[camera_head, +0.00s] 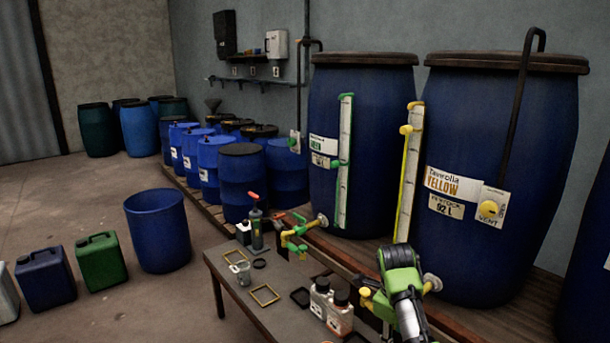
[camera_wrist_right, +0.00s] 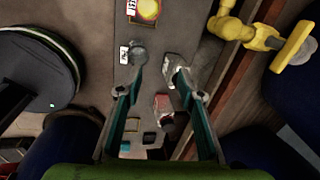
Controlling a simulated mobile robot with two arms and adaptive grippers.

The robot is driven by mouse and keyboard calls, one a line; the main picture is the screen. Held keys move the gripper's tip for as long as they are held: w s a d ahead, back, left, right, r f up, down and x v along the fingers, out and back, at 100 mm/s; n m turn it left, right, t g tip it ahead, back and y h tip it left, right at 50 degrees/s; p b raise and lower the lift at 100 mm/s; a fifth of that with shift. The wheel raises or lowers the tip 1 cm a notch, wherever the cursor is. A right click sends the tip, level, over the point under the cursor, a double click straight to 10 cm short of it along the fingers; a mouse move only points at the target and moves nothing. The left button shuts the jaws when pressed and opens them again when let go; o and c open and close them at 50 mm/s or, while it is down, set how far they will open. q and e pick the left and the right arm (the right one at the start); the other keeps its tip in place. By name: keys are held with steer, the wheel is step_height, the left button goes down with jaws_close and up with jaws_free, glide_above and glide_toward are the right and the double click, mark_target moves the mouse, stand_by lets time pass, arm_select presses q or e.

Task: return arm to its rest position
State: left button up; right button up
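My right arm (camera_head: 405,290), green, black and silver, reaches in from the bottom right of the head view, in front of the Yellow vat (camera_head: 475,180). Its fingers cannot be made out there. In the right wrist view my right gripper (camera_wrist_right: 159,75) shows two teal fingers spread apart with nothing held between them. The fingers point over a grey bench with small items on it, and bench surface shows between them. My left arm and left gripper are not in view.
A low bench (camera_head: 285,318) holds bottles (camera_head: 338,310), a small cup (camera_head: 242,272) and square frames. The Green vat (camera_head: 370,145) and yellow valves stand close to my right arm. A blue open tub (camera_head: 157,235) and jerrycans (camera_head: 101,262) stand on the floor at left.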

steer(key=s+d+f+n+t, duration=0.1)
steer(key=s+d+f+n, duration=0.1)
steer(key=s+f+n, duration=0.65)
steer(key=s+d+f+n, duration=0.1)
steer(key=s+f+n, duration=0.4)
steer(key=s, duration=0.6)
steer(key=s+a+r+n+t+y, duration=0.1)
steer(key=s+a+r+n, duration=0.15)
steer(key=s+n, duration=0.65)
steer(key=s+a+r+n+y, duration=0.1)
steer(key=s+a+r+n, duration=0.15)
steer(key=s+n, duration=0.6)
step_height(320, 180, down, 24)
steer(key=s+m+g, duration=0.1)
steer(key=s+m, duration=0.1)
steer(key=s, duration=0.1)
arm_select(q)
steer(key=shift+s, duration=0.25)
arm_select(e)
steer(key=s+d+f, duration=0.1)
steer(key=s+f, duration=0.8)
steer(key=s+d+f+g, duration=0.1)
steer(key=s+d+f, duration=0.1)
steer(key=s+f, duration=0.6)
steer(key=shift+s+d+f, duration=0.3)
steer(key=shift+s+f, duration=0.1)
steer(key=shift+f, duration=0.3)
